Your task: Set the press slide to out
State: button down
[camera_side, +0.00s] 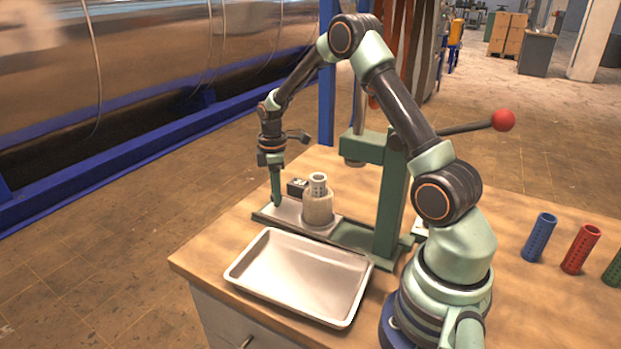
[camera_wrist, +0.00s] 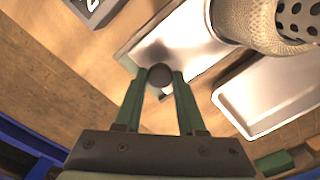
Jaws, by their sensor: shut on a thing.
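The press slide is a flat metal plate (camera_side: 290,209) on the green press base (camera_side: 356,238); it also shows in the wrist view (camera_wrist: 180,42). It carries a beige round holder (camera_side: 318,208) with a pale perforated tube (camera_side: 318,182) upright in it. A dark round knob (camera_wrist: 159,75) is at the slide's end. My gripper (camera_side: 277,200) points down at the slide's left end. In the wrist view its fingertips (camera_wrist: 159,80) are shut on the knob, one on each side. In the side view the fingers hide the knob.
The press column (camera_side: 390,200) and red-ball lever (camera_side: 503,120) stand to the right. A shallow metal tray (camera_side: 300,275) lies in front. A small black block (camera_side: 297,187) is behind the slide. Blue (camera_side: 539,238), red (camera_side: 580,249) and green (camera_side: 614,268) perforated tubes stand at right.

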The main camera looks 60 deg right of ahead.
jog(key=shift+w+r, duration=0.1)
jog(key=shift+w, duration=1.4)
jog(key=c, duration=0.5)
grip_release()
jog(key=shift+s, duration=0.1)
notch_tip(320, 180, up, 12)
